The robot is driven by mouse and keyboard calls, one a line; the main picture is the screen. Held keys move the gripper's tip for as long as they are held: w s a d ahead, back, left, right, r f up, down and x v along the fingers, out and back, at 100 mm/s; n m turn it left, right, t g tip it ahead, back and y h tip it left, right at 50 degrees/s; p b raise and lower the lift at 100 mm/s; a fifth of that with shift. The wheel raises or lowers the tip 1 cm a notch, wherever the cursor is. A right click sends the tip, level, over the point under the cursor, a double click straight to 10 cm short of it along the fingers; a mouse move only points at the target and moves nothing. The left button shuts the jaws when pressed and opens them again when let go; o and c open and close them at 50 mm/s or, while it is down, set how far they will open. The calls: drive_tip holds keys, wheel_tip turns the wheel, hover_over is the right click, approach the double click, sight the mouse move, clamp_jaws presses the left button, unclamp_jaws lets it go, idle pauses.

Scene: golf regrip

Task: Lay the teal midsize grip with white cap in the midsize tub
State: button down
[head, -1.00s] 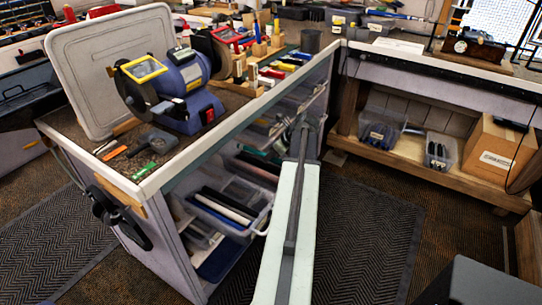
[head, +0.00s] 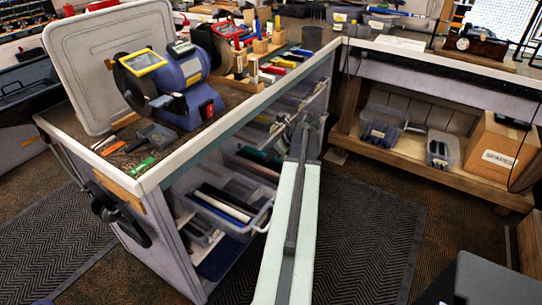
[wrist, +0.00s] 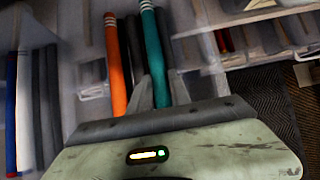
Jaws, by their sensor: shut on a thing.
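In the wrist view, a teal grip (wrist: 153,50) with a pale end at the top lies between the fingers of my gripper (wrist: 157,88), which is shut on it. An orange grip (wrist: 113,62) and a dark grip lie just left of it. In the head view my arm reaches to the open side of the workbench, and its end hides the fingers and the held grip. A clear tub (head: 262,222) with dark, white and blue grips sits on a lower shelf there. I cannot tell which tub is the midsize one.
The workbench top carries a blue bench grinder (head: 180,85). Further clear tubs sit on shelves under the bench. A side bench at right has a clear bin (head: 382,128) and a cardboard box (head: 495,150) on its lower shelf. The floor mat (head: 375,230) right of my arm is clear.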

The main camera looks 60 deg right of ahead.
drive_tip(key=c, duration=1.1)
unclamp_jaws()
drive_tip(key=p+v, duration=0.6)
drive_tip(key=v, duration=0.1)
drive_tip(key=shift+s+r+p, duration=0.1)
drive_tip(key=shift+r+p, duration=0.2)
drive_tip(key=shift+r, duration=0.1)
drive_tip(key=shift+s+f, duration=0.1)
drive_tip(key=shift+f, duration=0.05)
